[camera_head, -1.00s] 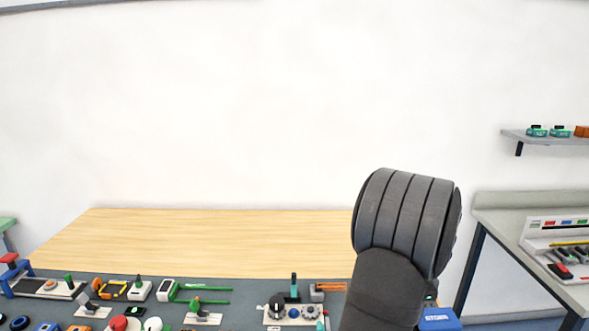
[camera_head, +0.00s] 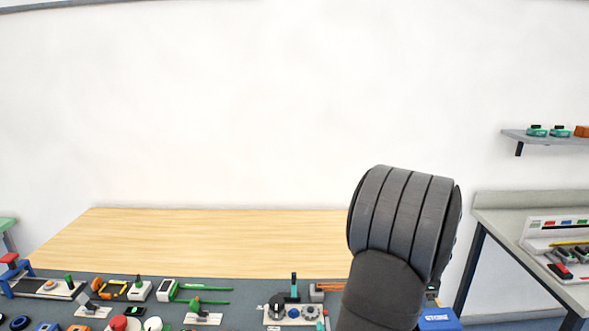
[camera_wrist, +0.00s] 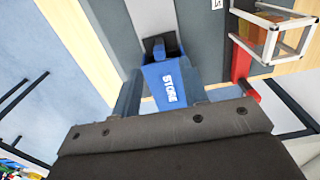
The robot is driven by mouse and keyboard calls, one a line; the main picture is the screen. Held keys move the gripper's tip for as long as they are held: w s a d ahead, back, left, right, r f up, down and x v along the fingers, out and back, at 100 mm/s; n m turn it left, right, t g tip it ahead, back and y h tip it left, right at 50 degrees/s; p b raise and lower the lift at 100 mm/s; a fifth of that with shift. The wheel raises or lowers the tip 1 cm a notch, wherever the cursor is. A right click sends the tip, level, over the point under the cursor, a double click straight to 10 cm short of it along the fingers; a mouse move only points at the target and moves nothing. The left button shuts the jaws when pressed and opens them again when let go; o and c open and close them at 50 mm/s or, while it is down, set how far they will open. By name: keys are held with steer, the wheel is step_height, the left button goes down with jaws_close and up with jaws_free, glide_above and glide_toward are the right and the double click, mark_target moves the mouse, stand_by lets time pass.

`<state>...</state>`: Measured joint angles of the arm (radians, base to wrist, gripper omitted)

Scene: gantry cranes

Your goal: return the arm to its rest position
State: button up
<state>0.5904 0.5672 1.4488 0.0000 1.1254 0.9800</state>
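My arm (camera_head: 400,225) stands at the right of the head view, its thick dark grey link in front of the wall and the right end of the bench. My gripper is hidden there behind the arm or out of frame. In the wrist view the dark body of my gripper fills the lower part, with screws along its edge.
A wooden bench top (camera_head: 200,240) is bare at the back. A grey mat with several small devices lies in front. A side table (camera_head: 495,205) and a wall shelf (camera_head: 545,138) stand at right. A white frame (camera_wrist: 285,38) and a red part (camera_wrist: 241,62) show in the wrist view.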

step_height(320, 180, down, 6)
steer(key=shift+r, duration=0.25)
steer(key=shift+a, duration=0.8)
